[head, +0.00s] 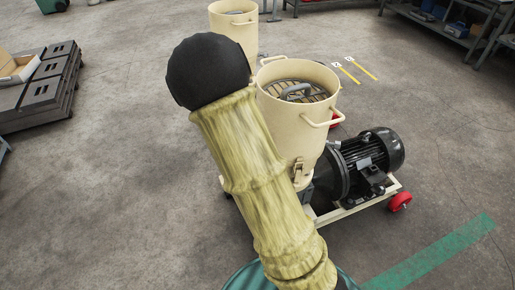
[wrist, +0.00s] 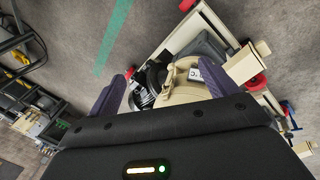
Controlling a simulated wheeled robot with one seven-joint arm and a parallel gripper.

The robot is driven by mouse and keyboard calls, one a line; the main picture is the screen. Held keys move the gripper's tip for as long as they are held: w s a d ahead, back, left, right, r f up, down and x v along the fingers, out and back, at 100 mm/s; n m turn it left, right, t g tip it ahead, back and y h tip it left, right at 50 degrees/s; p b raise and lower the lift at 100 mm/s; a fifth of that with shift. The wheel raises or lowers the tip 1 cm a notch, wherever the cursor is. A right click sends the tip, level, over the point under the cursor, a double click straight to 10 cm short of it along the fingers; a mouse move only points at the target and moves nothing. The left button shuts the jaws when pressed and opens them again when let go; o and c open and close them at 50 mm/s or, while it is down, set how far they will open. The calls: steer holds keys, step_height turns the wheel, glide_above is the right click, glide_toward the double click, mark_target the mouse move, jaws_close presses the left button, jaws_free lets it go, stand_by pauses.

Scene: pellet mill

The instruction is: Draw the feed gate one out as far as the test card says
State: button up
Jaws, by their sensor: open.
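A cream pellet mill hopper (head: 296,122) with a round grille and grey handle in its top stands in the middle of the head view. My arm crosses in front of it and hides its left and lower side. In the wrist view, the cream mill body (wrist: 180,82) shows beyond my gripper (wrist: 160,88), whose purple fingers are apart with nothing seen held between them. A small white label with a dark letter (wrist: 195,74) is on the mill. A beige chute-like part (wrist: 246,65) sticks out to its right. I cannot make out the feed gate or read a test card.
A black motor (head: 368,160) sits on the mill's frame with red wheels (head: 400,201). A second cream hopper (head: 236,28) stands behind. Two yellow strips with white tags (head: 346,73) lie on the floor. Dark stacked pallets (head: 42,88) stand left. Floor at right is mostly clear.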

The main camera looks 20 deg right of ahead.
steer(key=w+d+f+m+h+b, duration=0.45)
steer(key=w+f+h+b, duration=0.35)
steer(key=w+f+b, duration=0.25)
steer(key=w+a+m+t+h+b, duration=0.1)
steer(key=w+a+t+h+b, duration=0.2)
steer(key=a, duration=0.4)
steer(key=w+a+r+m+t+h+b, duration=0.1)
steer(key=w+a+t+h+b, duration=0.1)
steer(key=w+a+b, duration=0.2)
steer(key=w+a, duration=0.1)
steer(key=a, duration=0.2)
steer(key=shift+w+m+t+h, duration=0.3)
steer(key=shift+m+t+h, duration=0.05)
steer(key=shift+t+h, duration=0.05)
steer(key=shift+d, duration=0.2)
steer(key=x, duration=1.7)
steer(key=shift+d, duration=0.2)
steer(key=shift+a, duration=0.1)
steer(key=shift+c, duration=0.4)
